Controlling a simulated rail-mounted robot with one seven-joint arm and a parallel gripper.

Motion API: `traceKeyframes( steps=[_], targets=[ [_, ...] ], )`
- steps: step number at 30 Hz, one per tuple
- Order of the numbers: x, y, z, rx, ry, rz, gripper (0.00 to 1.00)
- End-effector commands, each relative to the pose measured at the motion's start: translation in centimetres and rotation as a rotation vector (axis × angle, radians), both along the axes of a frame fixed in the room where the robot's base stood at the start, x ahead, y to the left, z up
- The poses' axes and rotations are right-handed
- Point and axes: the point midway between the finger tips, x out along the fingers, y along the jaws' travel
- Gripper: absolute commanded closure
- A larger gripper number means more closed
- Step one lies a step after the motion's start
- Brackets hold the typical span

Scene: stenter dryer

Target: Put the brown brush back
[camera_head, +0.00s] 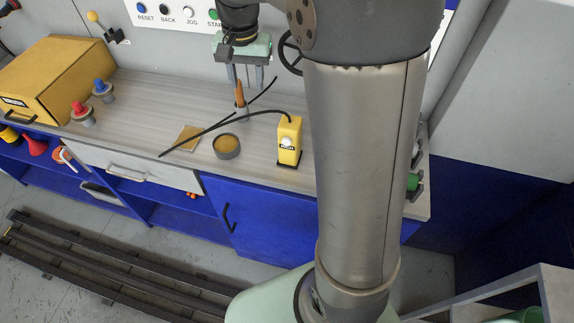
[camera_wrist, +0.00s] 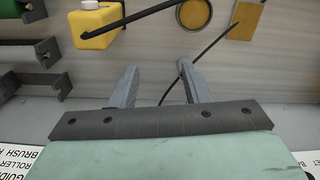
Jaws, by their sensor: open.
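A brown, tapered upright piece on a grey base, which looks like the brown brush (camera_head: 239,93), stands on the worktop (camera_head: 150,100) near the back wall in the head view. My gripper (camera_head: 246,88) points down close above it, with the brown tip just below its left finger. In the wrist view, my gripper's two fingers (camera_wrist: 158,78) are apart, with only worktop and a thin black rod (camera_wrist: 212,48) showing between and beyond them. I cannot make out the brown piece in the wrist view. Nothing visible is held.
A yellow bottle (camera_head: 289,140) with a black spout, a round tin (camera_head: 227,147) and a tan pad (camera_head: 188,137) lie in front. Red-topped (camera_head: 82,114) and blue-topped (camera_head: 103,90) pieces stand left by a yellow box (camera_head: 60,75). Holders (camera_wrist: 25,85) sit left in the wrist view.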

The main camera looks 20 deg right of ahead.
Motion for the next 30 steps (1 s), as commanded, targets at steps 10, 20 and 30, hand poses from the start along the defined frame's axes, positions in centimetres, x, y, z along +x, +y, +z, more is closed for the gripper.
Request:
traceKeyframes(
  steps=[10,20,30],
  targets=[
    [-20.7,0.0,-4.1,-0.019,-0.034,0.444,0.57],
    [-24.4,0.0,-6.0,-0.024,-0.035,0.533,0.57],
    [-24.3,0.0,-6.0,-0.023,-0.034,0.53,0.57]
  ],
)
